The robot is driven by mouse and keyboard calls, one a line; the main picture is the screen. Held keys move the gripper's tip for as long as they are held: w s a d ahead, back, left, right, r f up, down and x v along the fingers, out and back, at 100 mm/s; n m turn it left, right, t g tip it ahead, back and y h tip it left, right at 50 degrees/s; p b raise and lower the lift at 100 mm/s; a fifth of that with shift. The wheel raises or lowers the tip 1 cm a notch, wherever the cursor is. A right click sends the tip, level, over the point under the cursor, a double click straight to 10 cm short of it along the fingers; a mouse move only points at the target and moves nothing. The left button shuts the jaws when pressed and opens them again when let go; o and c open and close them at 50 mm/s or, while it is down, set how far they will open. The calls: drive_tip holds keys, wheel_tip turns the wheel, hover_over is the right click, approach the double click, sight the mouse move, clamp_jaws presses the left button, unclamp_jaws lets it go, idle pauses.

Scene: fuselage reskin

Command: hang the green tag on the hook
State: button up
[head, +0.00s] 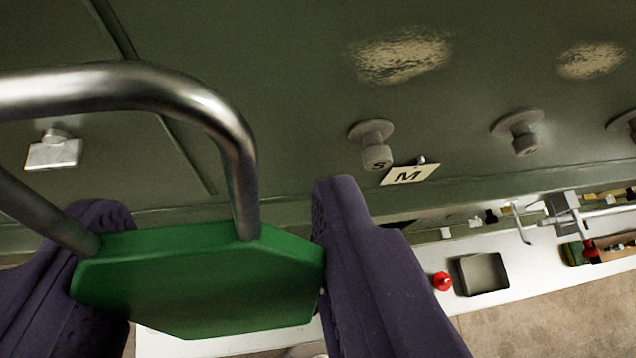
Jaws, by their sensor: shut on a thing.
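The green tag (200,280) is a thick green block with a large bent metal loop (160,85) rising from it, much like a padlock. My gripper (215,225) has two dark purple fingers shut on the green block, one at each side. The loop stands in front of the dark green panel and is on no peg or hook that I can see. Grey knob-like pegs stick out of the panel: one (374,145) marked S, another (520,132) to its right, and one at the right edge. I cannot tell which fitting is the hook.
A cream card marked M (408,175) is by a small metal pin beside the S peg. A silver block fitting (53,152) is on the panel at left. Below is a white bench (460,310) with a grey tray (483,273), a red knob (442,281) and a clamp-like tool (565,215).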

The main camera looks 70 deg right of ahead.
drive_tip(key=shift+w+d+f+p, duration=0.15)
drive_tip(key=shift+w+d+p, duration=0.5)
drive_tip(key=shift+w+d, duration=0.7)
drive_tip(key=shift+w+d+f+p, duration=0.15)
drive_tip(key=shift+w+d+p, duration=0.45)
drive_tip(key=shift+w+d, duration=0.7)
drive_tip(key=shift+w+d+f+b, duration=0.2)
drive_tip(key=shift+d+f+b, duration=0.5)
drive_tip(key=shift+b, duration=0.5)
drive_tip(key=o, duration=1.2)
